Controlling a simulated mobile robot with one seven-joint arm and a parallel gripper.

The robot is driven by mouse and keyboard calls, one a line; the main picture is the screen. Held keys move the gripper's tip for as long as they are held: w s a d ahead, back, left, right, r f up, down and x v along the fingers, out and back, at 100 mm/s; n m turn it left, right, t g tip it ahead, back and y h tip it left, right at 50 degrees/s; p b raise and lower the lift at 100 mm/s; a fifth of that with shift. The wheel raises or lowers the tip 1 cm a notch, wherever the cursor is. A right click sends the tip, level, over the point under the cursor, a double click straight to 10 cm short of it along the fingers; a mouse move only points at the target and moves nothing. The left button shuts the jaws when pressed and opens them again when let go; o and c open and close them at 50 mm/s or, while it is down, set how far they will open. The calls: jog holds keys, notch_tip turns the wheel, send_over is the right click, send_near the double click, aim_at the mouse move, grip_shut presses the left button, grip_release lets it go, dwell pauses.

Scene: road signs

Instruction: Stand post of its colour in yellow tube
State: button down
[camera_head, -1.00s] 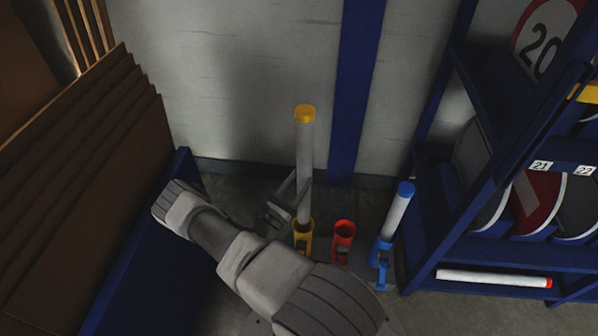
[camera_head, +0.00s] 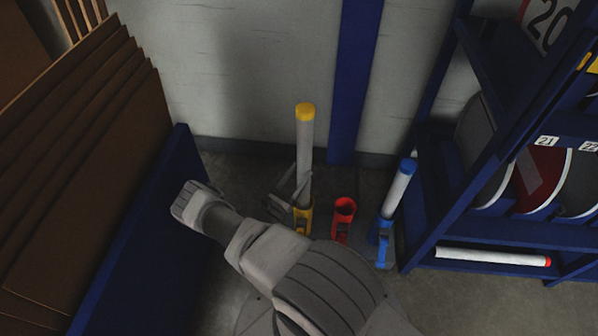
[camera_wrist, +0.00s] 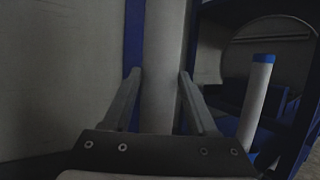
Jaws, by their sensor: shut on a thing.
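The yellow-capped post (camera_head: 305,140) stands upright in the head view, its lower end at the mouth of the yellow tube (camera_head: 302,220). How deep it sits in the tube I cannot tell. My gripper (camera_head: 294,190) is shut on the post's lower part, just above the tube. In the wrist view the grey post (camera_wrist: 162,70) runs upright between the two fingers of my gripper (camera_wrist: 160,85). The yellow cap and the tube are out of the wrist view.
An empty red tube (camera_head: 344,208) stands just right of the yellow one. Beyond it, a blue-capped post (camera_head: 397,190) leans in the blue tube (camera_head: 382,240). A red-ended post (camera_head: 492,257) lies on the blue rack at right. Brown boards (camera_head: 85,170) stand at left.

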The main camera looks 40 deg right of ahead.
aim_at(299, 159)
notch_tip(299, 159, down, 17)
jog(key=b, duration=1.1)
jog(key=shift+r, duration=0.2)
jog(key=shift+c, duration=0.6)
grip_release()
notch_tip(299, 159, up, 24)
jog(key=p, duration=1.7)
jog(key=shift+r, duration=0.2)
jog(key=shift+f+b, duration=0.4)
jog(key=shift+b, duration=0.2)
jog(key=shift+w+b, duration=0.1)
jog(key=shift+b, duration=1)
